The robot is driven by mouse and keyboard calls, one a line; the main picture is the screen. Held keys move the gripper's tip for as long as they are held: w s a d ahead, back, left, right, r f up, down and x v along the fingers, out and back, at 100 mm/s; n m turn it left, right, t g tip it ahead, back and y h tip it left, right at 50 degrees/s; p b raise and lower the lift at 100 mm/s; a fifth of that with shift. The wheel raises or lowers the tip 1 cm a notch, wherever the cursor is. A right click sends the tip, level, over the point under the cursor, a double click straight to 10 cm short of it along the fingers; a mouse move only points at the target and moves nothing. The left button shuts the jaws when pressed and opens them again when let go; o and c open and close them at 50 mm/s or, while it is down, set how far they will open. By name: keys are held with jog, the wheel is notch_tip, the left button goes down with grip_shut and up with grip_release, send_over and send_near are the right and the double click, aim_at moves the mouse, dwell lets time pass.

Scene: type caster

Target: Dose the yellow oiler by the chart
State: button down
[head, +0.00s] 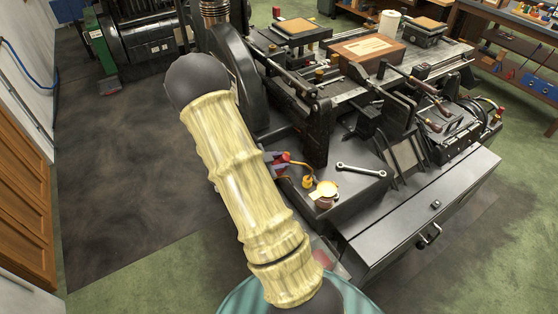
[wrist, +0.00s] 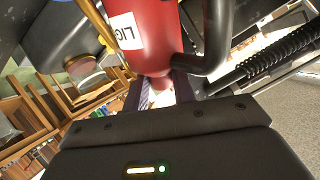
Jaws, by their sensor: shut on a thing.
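My gripper (wrist: 162,92) is shut on a red can (wrist: 150,45) with a white label; only the letters "LIG" show. A dark curved handle or tube runs beside the can. In the head view my gripper (head: 272,163) is mostly hidden behind my arm, with a little of the red can (head: 284,157) showing. A small yellow thing (head: 307,182), perhaps the yellow oiler, stands close to the right of it on the dark machine ledge, with a thin yellow curve above it. I cannot make out a dosing chart.
A small cup with a cream top (head: 325,189) stands on the ledge beside a wrench (head: 361,170). Black machinery rises behind. A wooden box with a label (head: 366,48) sits on the machine. A grey drawer cabinet (head: 425,215) is at front right. Dark floor at left is clear.

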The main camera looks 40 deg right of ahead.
jog(key=shift+r+p, duration=0.85)
jog(key=shift+r, duration=0.25)
jog(key=shift+f, duration=0.1)
jog(key=shift+f, duration=0.3)
jog(key=shift+f+b, duration=0.75)
jog(key=shift+b, duration=0.05)
jog(key=shift+r, duration=0.15)
dwell(0.3)
jog(key=shift+r+p, duration=1)
jog(key=shift+f, duration=0.1)
